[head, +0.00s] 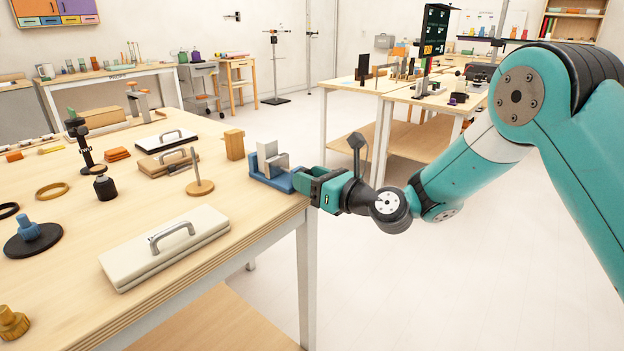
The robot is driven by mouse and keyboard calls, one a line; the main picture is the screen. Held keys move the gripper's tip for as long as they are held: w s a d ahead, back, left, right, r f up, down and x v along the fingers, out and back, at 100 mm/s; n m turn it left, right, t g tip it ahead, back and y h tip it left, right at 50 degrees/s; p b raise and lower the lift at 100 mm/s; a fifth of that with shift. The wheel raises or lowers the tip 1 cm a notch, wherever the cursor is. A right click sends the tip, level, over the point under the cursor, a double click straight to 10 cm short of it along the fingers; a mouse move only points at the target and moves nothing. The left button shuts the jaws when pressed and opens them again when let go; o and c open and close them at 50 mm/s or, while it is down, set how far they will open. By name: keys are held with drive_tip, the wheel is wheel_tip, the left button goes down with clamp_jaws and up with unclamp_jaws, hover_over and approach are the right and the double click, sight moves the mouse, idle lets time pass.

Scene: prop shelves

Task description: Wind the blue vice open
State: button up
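The blue vice (270,181) sits at the right edge of the wooden table, with a blue upright jaw on the left and a grey jaw block (276,165) beside it. A gap between the jaws is hard to make out from here. My gripper (304,181) is level with the vice's right end, just off the table edge, and reaches it from the right. I cannot tell whether the fingers are closed on anything.
A wooden block (234,145) stands left of the vice, and a round wooden base with a peg (200,187) stands nearer. A cream board with a handle (165,247) lies toward the front edge. Open floor lies right of the table, with another table (400,92) behind.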

drive_tip(key=n, duration=0.4)
drive_tip(key=shift+s+a+n, duration=0.1)
drive_tip(key=shift+n, duration=0.3)
drive_tip(key=o, duration=0.9)
drive_tip(key=b+v, duration=0.7)
drive_tip(key=v, duration=1)
drive_tip(key=shift+s, duration=0.15)
